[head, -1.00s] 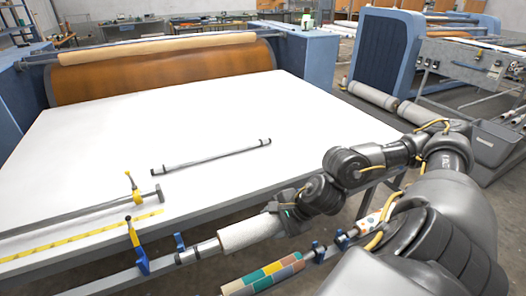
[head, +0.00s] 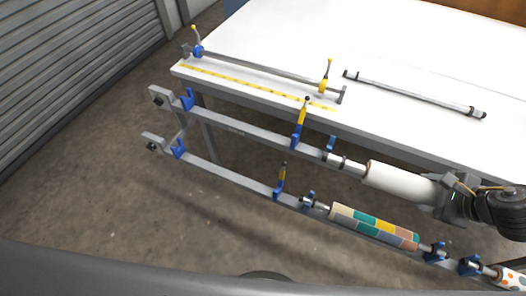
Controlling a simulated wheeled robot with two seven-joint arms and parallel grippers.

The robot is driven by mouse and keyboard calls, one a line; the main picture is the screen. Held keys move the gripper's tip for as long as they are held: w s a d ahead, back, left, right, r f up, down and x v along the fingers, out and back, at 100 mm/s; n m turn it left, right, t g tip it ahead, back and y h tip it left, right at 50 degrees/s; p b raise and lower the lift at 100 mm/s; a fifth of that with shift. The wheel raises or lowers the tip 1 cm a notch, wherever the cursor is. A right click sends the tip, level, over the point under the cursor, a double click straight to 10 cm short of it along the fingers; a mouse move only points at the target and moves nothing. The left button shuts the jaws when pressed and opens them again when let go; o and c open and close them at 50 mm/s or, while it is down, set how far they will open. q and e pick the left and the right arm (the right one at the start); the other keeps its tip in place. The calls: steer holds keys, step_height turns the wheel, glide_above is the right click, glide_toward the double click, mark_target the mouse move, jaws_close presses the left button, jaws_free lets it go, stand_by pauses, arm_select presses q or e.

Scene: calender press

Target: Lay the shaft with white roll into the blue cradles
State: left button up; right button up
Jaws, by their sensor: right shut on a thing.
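The shaft with the white roll (head: 398,182) is at the right of the head view, along the line of the upper rail. My right gripper (head: 446,195) is shut on its right end, and the jaws hide that end. The bare left shaft end (head: 340,161) is close to a blue cradle (head: 330,145); I cannot tell whether it touches. Farther left on the upper rail are a blue cradle with a yellow lever (head: 297,140) and another blue cradle (head: 187,100), both empty. My left gripper is not in view.
The lower rail (head: 230,172) carries a shaft with a multicoloured roll (head: 375,228) and more blue cradles. A spotted roll (head: 510,279) is at the right edge. On the white table (head: 300,40) lie a thin bar (head: 415,95) and a clamped rail with yellow tape. Floor is clear at left.

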mark_target(392, 173)
steer(key=w+a+n, duration=0.1)
steer(key=a, duration=0.1)
steer(key=w+a+n+y+b, duration=0.1)
steer(key=w+a, duration=0.1)
steer(key=a, duration=0.1)
steer(key=w+a+n+g+y+b, duration=0.1)
steer(key=a, duration=0.1)
steer(key=shift+w+a+f, duration=0.15)
steer(key=shift+w+a, duration=0.15)
steer(key=shift+w, duration=0.05)
steer(key=w+a+r+n+g+y+b, duration=0.1)
steer(key=w+a+r+n, duration=0.1)
steer(key=a, duration=0.5)
steer(key=shift+w+r+n+g, duration=0.25)
steer(key=shift+w+n+g, duration=0.15)
steer(key=shift+n, duration=0.4)
